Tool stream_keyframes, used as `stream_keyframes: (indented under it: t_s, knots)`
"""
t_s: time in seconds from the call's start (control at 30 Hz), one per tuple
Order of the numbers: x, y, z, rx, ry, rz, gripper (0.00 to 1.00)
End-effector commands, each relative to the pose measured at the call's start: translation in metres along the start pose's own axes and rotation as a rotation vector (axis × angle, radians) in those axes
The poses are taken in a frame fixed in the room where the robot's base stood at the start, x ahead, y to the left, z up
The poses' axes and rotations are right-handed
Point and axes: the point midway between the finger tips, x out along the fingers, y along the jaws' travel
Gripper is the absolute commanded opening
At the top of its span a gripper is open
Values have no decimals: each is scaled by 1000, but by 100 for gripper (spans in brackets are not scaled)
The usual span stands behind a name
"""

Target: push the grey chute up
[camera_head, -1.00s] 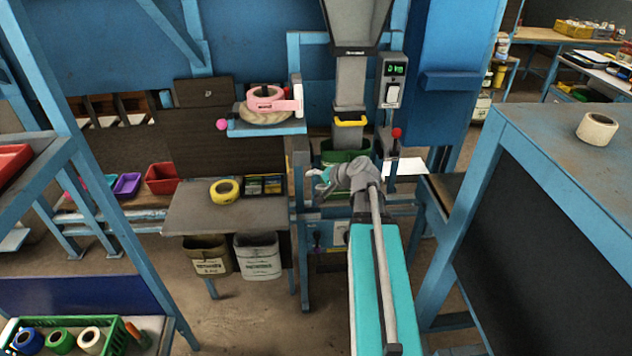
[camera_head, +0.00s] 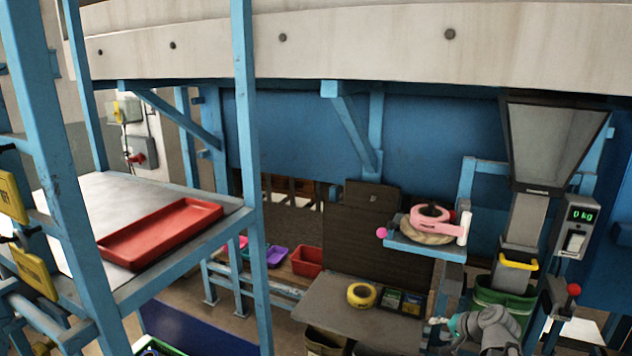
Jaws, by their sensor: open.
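The grey chute (camera_head: 525,222) hangs upright below a dark-rimmed grey hopper (camera_head: 555,145) at the right. A yellow handle (camera_head: 518,262) crosses its lower front. A green sack or bin (camera_head: 503,300) stands just under the chute, partly hidden by my arm. My gripper (camera_head: 445,325) is at the lower right, below and to the left of the handle and apart from it. It is open, and I see nothing held in it. Its far side is hard to make out.
A scale display (camera_head: 580,214) reading 0 kg and a red-knobbed lever (camera_head: 574,290) stand right of the chute. A blue shelf (camera_head: 425,249) with pink and tan rolls is to the left. A table (camera_head: 335,309) holds a yellow roll (camera_head: 362,295).

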Motion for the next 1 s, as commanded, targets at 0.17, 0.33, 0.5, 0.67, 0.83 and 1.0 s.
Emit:
stream_keyframes:
  t_s: [0.17,0.33,0.5,0.67,0.83,1.0]
  knots:
    - [21,-9,49,-145,-120,116,57]
    - [34,-12,91,-282,-225,232,57]
    - [41,-13,129,-416,-322,349,57]
    - [41,-13,161,-538,-405,463,57]
    - [38,-12,186,-645,-471,569,57]
    - [35,-11,199,-705,-505,633,57]
